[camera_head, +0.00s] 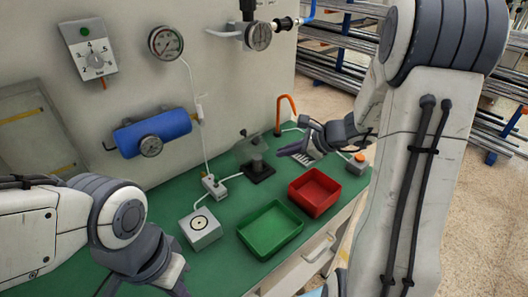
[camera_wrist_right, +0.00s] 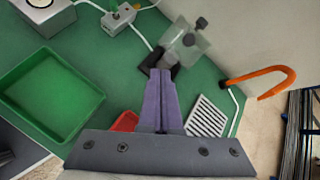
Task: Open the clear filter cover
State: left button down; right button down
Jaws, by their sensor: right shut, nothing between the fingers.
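The clear filter cover (camera_head: 246,149) is a see-through piece above a black base (camera_head: 262,174) on the green bench. In the right wrist view the cover (camera_wrist_right: 187,45) shows just beyond my fingertips, with dark knobs on it. I cannot tell whether the cover is open. My right gripper (camera_head: 283,151) is to the right of the cover in the head view. Its fingers (camera_wrist_right: 160,73) are shut together with nothing between them; contact with the cover or base cannot be made out. My left gripper (camera_head: 150,284) is at the bottom left, partly cut off.
A green tray (camera_head: 269,230) and a red tray (camera_head: 314,192) stand near the bench's front edge. A white box (camera_head: 201,229) and a small socket block (camera_head: 214,187) are left of them. A blue tank (camera_head: 152,132) hangs on the wall. An orange hook (camera_head: 281,112) stands behind.

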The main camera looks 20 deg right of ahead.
jog(key=d+f+m+t, duration=0.1)
jog(key=d+m, duration=0.1)
jog(key=d, duration=0.2)
jog(key=p, duration=0.2)
send_near(259, 147)
jog(key=shift+h, duration=0.4)
jog(key=x, duration=0.5)
jog(key=shift+a+f, duration=0.1)
jog(key=shift+f, duration=0.25)
jog(key=shift+w+a+r, duration=0.15)
jog(key=shift+w+a, duration=0.15)
jog(key=shift+w, duration=0.05)
jog(key=shift+p, duration=0.3)
